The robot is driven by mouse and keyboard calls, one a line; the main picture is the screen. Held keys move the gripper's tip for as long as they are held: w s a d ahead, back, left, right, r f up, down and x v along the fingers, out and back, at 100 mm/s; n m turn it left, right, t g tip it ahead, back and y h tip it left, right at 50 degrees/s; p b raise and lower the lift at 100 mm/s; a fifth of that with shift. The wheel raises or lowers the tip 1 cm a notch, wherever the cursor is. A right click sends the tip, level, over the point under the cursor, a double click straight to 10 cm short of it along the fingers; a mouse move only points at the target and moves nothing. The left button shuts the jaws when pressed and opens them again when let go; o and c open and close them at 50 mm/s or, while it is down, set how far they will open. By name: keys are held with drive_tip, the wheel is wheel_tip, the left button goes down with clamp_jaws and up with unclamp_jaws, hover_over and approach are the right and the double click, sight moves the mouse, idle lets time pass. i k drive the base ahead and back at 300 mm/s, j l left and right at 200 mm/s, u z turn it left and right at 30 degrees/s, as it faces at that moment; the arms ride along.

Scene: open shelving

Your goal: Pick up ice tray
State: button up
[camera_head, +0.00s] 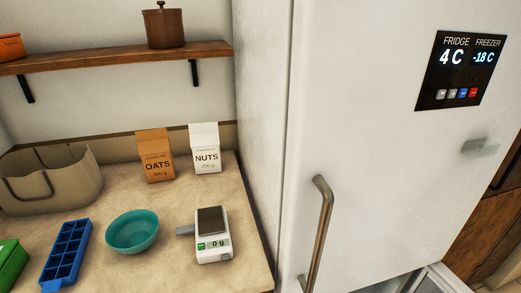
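A blue ice tray (67,252) with two rows of square compartments lies on the beige countertop (175,215) at the lower left. It sits at a slant, with its near end close to the bottom of the picture. The compartments look empty from here. A green box (11,264) is to its left and a teal bowl (132,232) is to its right, both apart from it. My gripper is not in view.
A kitchen scale (212,235) reads 0 g right of the bowl. Oats (156,156) and nuts (205,150) cartons and a beige basket (50,178) stand behind. A wooden shelf (110,56) hangs above. A white fridge (370,150) with a metal handle (318,235) fills the right.

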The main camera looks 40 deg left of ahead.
sight(62, 268)
drive_tip(key=u, duration=2.55)
drive_tip(key=i+j+z, duration=0.1)
drive_tip(key=j+z, duration=0.3)
drive_tip(key=j, duration=1.1)
drive_tip(key=k+j+z, duration=0.1)
drive_tip(key=j+z, duration=0.25)
drive_tip(key=j, duration=1.1)
